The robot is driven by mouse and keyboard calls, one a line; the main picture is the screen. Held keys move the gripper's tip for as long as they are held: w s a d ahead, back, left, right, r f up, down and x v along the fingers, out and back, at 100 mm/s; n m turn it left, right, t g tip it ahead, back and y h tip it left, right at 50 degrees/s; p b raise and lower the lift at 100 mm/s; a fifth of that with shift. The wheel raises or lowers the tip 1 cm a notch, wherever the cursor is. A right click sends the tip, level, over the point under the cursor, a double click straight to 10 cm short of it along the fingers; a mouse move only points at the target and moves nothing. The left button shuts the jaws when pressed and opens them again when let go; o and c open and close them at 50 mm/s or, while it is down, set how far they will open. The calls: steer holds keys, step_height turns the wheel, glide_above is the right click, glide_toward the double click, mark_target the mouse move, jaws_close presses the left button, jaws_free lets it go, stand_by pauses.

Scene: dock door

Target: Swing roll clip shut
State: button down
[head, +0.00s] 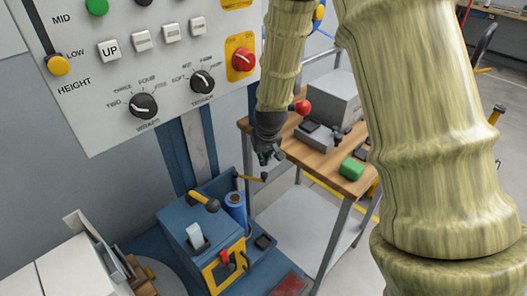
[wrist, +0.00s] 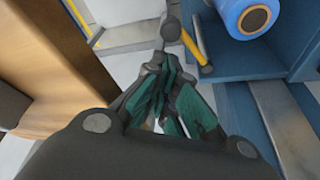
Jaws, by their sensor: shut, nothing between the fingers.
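The roll clip appears to be the yellow bar with a dark end (head: 250,178) that sticks out to the right above the blue roll (head: 236,206) on the blue machine. In the wrist view a yellow bar (wrist: 190,48) lies just beyond my fingertips, with a dark rounded knob nearby, and the end of the blue roll (wrist: 251,16) shows at the top right. My gripper (head: 266,158) is shut and empty, pointing down just above the bar's dark end. My fingers (wrist: 163,66) partly hide the space ahead, so I cannot tell whether they touch the bar.
The blue machine (head: 176,222) has a yellow-tipped lever (head: 205,202) and a yellow panel with a red handle (head: 225,258). A grey control panel (head: 150,60) hangs at upper left.

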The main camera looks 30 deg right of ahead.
steer(key=shift+x, duration=2.05)
steer(key=shift+s, duration=0.15)
